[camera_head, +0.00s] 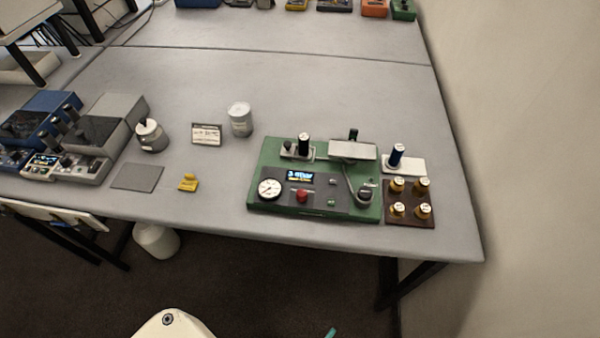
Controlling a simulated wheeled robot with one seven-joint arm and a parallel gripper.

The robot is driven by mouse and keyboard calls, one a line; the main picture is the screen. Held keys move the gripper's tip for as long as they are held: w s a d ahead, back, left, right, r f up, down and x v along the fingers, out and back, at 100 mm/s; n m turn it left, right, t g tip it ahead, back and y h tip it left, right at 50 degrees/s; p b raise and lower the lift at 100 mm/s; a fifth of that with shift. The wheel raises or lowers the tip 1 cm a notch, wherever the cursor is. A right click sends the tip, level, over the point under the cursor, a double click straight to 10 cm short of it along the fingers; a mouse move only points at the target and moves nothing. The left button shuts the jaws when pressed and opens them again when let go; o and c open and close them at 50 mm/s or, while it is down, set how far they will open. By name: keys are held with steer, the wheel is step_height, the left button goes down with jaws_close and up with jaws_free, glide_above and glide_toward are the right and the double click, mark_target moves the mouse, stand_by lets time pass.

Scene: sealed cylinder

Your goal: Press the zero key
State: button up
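A green instrument (265,158) sits near the front right edge of the grey table. Its front panel has a round white dial (269,188), a small lit display (300,177) and a red knob or button (302,196). Two small grey keys, an upper key (331,182) and a lower key (331,203), sit right of the display. Their labels are too small to read, so I cannot tell which is the zero key. A dark round knob (366,194) sits further right. My gripper is not in view; a white part of my own body shows at the bottom edge.
A brown block with several brass weights (409,224) stands right of the instrument, below a white tray with a dark blue cylinder (396,155). Left are a yellow item (188,183), a label card (206,134), a white can (240,119) and a jar (151,136). A wall bounds the right.

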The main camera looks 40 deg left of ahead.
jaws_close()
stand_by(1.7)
